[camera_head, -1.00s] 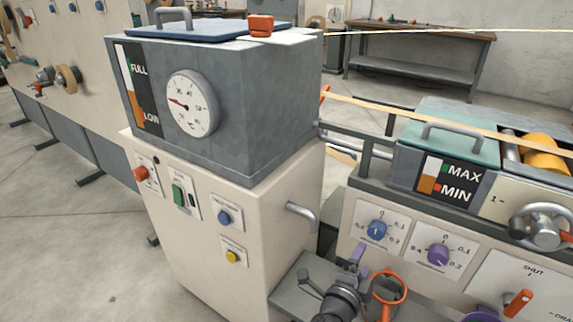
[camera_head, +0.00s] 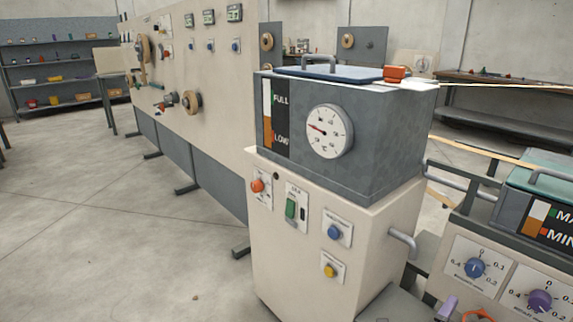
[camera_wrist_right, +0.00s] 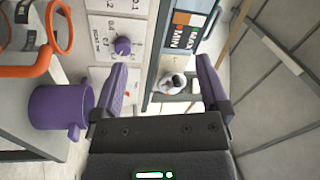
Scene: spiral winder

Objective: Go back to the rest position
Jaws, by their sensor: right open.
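My right gripper (camera_wrist_right: 163,88) shows in the right wrist view, with its two purple fingers spread apart and nothing between them. Beyond the fingers are a white round part (camera_wrist_right: 172,83) and the machine front with a purple knob (camera_wrist_right: 123,46). A purple mug-like cup (camera_wrist_right: 62,107) stands left of the fingers, apart from them. In the head view only a small purple piece (camera_head: 448,307) shows at the bottom edge, and I cannot tell what it belongs to. My left gripper is not in view.
A grey tank with a dial gauge (camera_head: 330,131) stands on a cream cabinet (camera_head: 285,258). A long cream panel (camera_head: 215,110) is behind it. A machine with a MAX/MIN gauge (camera_head: 548,228) is at the right. The floor (camera_head: 120,240) at the left is open.

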